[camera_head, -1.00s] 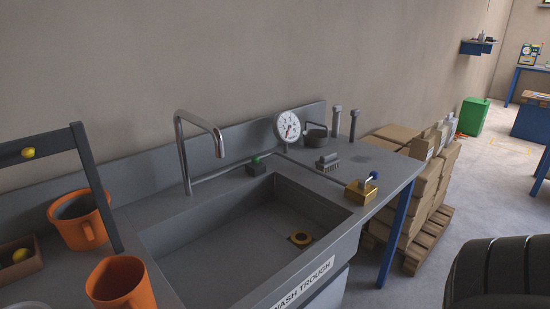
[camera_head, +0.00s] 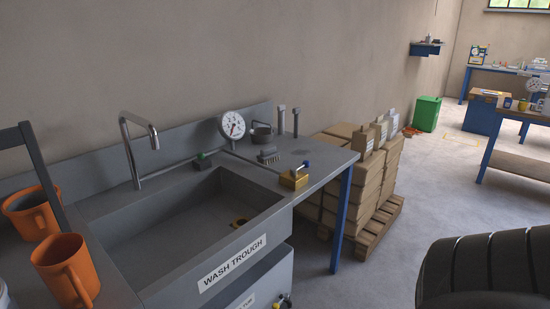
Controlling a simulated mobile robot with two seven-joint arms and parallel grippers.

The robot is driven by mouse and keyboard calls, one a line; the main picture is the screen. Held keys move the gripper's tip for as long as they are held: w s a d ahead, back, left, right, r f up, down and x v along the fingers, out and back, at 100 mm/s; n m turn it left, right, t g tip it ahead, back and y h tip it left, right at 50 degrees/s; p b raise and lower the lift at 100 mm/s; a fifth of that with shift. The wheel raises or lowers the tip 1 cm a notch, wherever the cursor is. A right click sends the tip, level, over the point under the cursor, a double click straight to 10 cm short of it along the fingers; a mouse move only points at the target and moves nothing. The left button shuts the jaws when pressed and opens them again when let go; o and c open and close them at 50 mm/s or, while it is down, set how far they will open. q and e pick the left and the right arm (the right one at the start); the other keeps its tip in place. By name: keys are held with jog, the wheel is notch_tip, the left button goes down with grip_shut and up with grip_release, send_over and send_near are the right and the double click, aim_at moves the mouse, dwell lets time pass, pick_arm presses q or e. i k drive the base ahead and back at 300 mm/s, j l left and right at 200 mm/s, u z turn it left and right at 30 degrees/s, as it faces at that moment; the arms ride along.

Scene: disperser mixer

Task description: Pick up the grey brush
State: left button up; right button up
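A round gauge (camera_head: 231,126) and two upright grey posts (camera_head: 295,122) stand near the brush. The sink basin (camera_head: 180,222) and tap (camera_head: 129,150) are to the left, with orange mugs (camera_head: 65,270) beyond. Stacked boxes (camera_head: 372,185) on a pallet stand right of the worktop.

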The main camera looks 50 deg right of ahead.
aim_at(269, 155)
jog(key=k+z, duration=0.1)
jog(key=z, duration=1.15)
jog(key=j+z, duration=0.25)
jog(key=i+j+z, duration=0.1)
jog(key=j+z, duration=0.15)
jog(key=j, duration=0.2)
jog(key=i+j, duration=0.1)
jog(key=i, duration=0.25)
jog(key=k, duration=0.5)
jog(key=l+u, duration=0.1)
jog(key=u, duration=1.25)
jog(key=l+u, duration=0.8)
jog(key=u, duration=0.15)
jog(key=k+l+u, duration=0.2)
jog(key=l+u, duration=0.2)
jog(key=l, duration=0.2)
jog(key=k+l+u, duration=0.2)
jog(key=i+l, duration=0.05)
